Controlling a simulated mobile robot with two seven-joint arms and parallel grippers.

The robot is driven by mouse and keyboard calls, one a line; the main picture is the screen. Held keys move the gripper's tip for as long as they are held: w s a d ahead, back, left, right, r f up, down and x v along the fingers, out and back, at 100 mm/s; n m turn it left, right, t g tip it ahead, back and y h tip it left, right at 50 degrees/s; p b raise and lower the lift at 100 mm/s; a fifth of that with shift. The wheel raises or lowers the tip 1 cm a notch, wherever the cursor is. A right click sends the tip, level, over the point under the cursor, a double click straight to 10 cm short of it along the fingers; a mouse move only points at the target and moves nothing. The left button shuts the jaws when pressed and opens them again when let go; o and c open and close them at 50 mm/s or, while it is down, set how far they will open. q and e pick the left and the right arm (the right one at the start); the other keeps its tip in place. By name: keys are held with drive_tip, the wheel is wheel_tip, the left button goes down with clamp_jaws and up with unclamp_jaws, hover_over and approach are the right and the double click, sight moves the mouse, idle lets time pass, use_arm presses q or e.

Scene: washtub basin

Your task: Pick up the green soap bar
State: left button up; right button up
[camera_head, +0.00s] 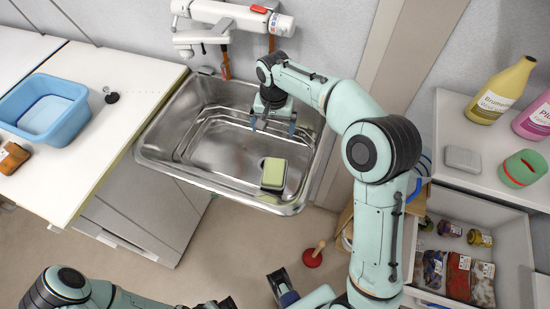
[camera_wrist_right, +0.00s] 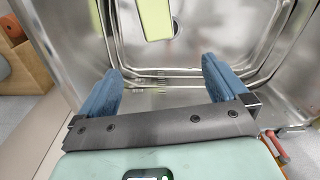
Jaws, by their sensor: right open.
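The green soap bar (camera_head: 273,173) lies in the steel sink basin (camera_head: 232,152), near its front right corner. It is a block with a pale green top and dark sides. The right wrist view shows it as a yellow-green block (camera_wrist_right: 154,18) at the top edge, partly cut off. My right gripper (camera_head: 272,126) is over the back right part of the basin, apart from the bar. Its blue fingers (camera_wrist_right: 162,70) are spread with nothing between them.
The basin walls surround the bar. A white faucet (camera_head: 235,20) is behind the sink. A blue tub (camera_head: 45,108) stands on the left counter. Bottles, a grey block (camera_head: 463,158) and a green-and-red container (camera_head: 523,168) stand at right, above an open drawer. A red plunger (camera_head: 313,257) is on the floor.

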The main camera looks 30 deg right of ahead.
wheel_tip(320, 180, down, 5)
drive_tip(key=b, duration=1.1)
hover_over(274, 171)
wheel_tip(274, 171, down, 14)
drive_tip(key=shift+r, duration=0.1)
drive_tip(key=shift+f+b, duration=0.7)
drive_tip(key=shift+f, duration=2.45)
use_arm(q)
drive_tip(key=w+a+f+t+y, duration=0.1)
drive_tip(key=w+a+f+t, duration=0.3)
drive_tip(key=w+f, duration=0.6)
wheel_tip(274, 171, down, 3)
drive_tip(key=shift+w+a+f+n+y, duration=0.2)
drive_tip(key=shift+n+y, duration=0.1)
drive_tip(key=shift+n, duration=0.1)
use_arm(e)
drive_tip(key=shift+r, duration=0.1)
drive_tip(key=c, duration=0.8)
